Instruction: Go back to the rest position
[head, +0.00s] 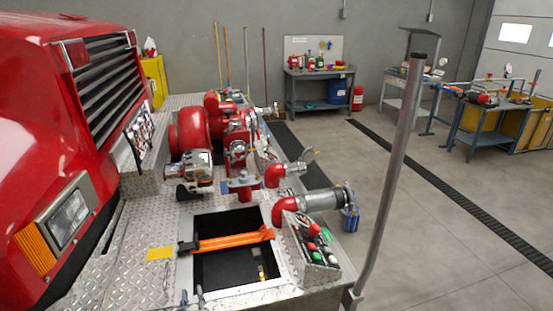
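My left gripper (193,296) shows only as two small grey fingertips at the bottom edge, in front of the hatch opening. The tips stand apart with nothing visible between them; the rest of the gripper is out of frame. My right gripper is not in view. The red bumper pump (190,130) stands on the diamond-plate deck (135,235) of the red truck (40,150), beyond the fingertips and apart from them.
An orange tool (230,239) lies across the open dark compartment (215,270). A control panel (313,245) with coloured knobs and a hose outlet (320,201) are to its right. A grey upright pole (390,170) stands at the deck's right edge. Floor beyond is largely clear.

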